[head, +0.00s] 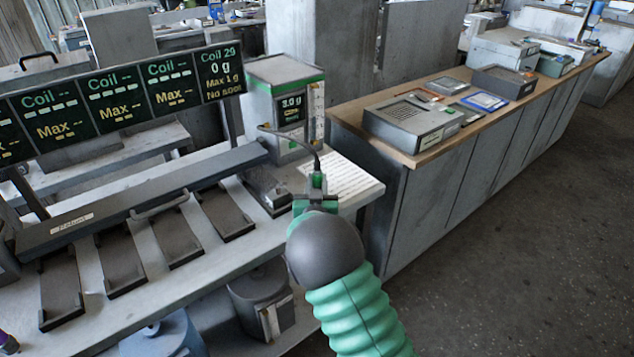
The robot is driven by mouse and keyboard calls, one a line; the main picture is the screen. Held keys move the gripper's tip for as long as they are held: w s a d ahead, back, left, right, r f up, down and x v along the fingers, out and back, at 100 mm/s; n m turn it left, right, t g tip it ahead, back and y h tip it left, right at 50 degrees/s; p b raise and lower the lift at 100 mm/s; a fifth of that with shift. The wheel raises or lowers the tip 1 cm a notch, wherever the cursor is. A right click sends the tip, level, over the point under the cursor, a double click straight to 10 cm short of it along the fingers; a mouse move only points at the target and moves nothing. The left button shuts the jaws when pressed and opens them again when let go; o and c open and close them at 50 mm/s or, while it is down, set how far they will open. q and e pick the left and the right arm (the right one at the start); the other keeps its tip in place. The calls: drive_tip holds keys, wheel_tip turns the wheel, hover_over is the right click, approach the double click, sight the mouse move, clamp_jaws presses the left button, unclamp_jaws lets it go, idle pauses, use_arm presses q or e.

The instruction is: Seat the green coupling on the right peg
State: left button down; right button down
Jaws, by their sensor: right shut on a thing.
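My right arm comes in from the lower right, and its gripper (316,196) is over the right end of the grey bench, largely hidden behind my own dark wrist. It is shut on the green coupling (318,181), a small green and dark piece that shows just above the jaws. A black cable (304,136) rises from the coupling and curves left toward the meter box. I cannot make out the right peg; a dark block (267,188) stands just left of the gripper. My left gripper is not in view.
A green-topped meter box (284,100) reading 3.0 stands behind the gripper, beside a printed sheet (345,181). Several dark plates (177,240) lie left on the bench, below a row of coil displays (110,92). A wood-topped counter (455,92) runs to the right; the floor there is clear.

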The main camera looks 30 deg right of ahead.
drive_tip(key=shift+f, duration=0.35)
drive_tip(key=c, duration=1.1)
unclamp_jaws()
drive_tip(key=shift+s+a, duration=0.1)
drive_tip(key=v, duration=1.6)
drive_tip(key=shift+s+a, duration=0.15)
drive_tip(key=shift+s, duration=0.1)
